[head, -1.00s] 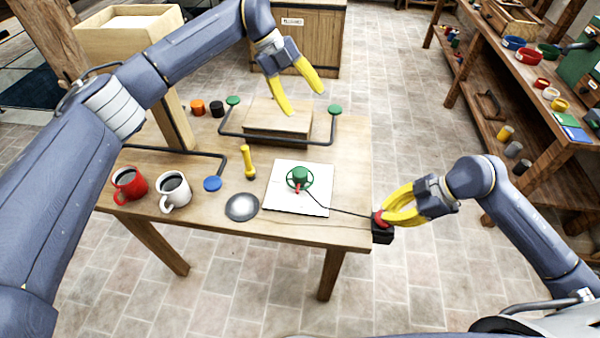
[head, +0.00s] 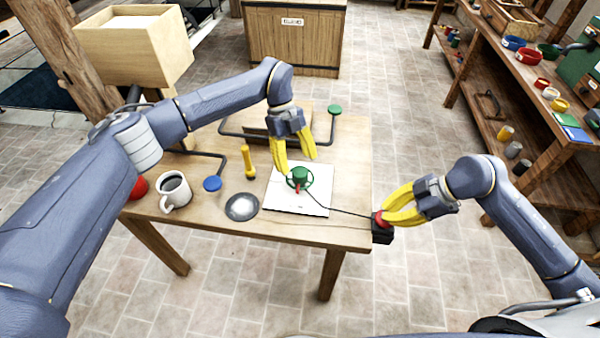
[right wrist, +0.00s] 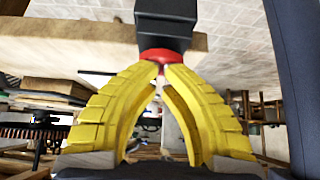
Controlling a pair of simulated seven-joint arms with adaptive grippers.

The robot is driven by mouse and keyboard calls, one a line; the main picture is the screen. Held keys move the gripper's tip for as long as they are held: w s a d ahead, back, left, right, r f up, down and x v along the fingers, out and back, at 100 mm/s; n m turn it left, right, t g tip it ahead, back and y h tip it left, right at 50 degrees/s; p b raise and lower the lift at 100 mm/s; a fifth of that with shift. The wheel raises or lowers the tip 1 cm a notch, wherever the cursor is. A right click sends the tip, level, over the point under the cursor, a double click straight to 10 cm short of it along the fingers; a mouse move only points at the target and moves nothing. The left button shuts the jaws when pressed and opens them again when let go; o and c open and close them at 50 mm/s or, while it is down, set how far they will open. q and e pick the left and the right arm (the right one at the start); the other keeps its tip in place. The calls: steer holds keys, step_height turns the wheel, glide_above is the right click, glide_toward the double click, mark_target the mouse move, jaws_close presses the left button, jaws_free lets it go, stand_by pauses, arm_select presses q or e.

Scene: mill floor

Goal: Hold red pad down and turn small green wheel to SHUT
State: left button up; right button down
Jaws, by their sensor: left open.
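The small green wheel (head: 300,174) sits on a white plate (head: 315,203) on the table, with a red pointer on its near side. No SHUT marking can be read. My left gripper (head: 297,163) is open just above and behind the wheel, fingers pointing down; whether they touch it I cannot tell. The red pad (head: 379,218) is on a black box at the table's right edge, joined to the plate by a dark cable. My right gripper (head: 386,219) has its fingertips together against the pad, which also shows in the right wrist view (right wrist: 153,54).
A yellow-handled tool (head: 248,162), a grey disc (head: 242,207), a blue knob (head: 212,184), a white mug (head: 175,191) and a partly hidden red mug (head: 139,187) stand left of the plate. A bent rod with a green knob (head: 335,109) and a wooden block (head: 262,122) are behind.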

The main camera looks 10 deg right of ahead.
mark_target(299, 170)
arm_select(q)
steer(key=shift+x, duration=2.25)
steer(key=c, duration=1.2)
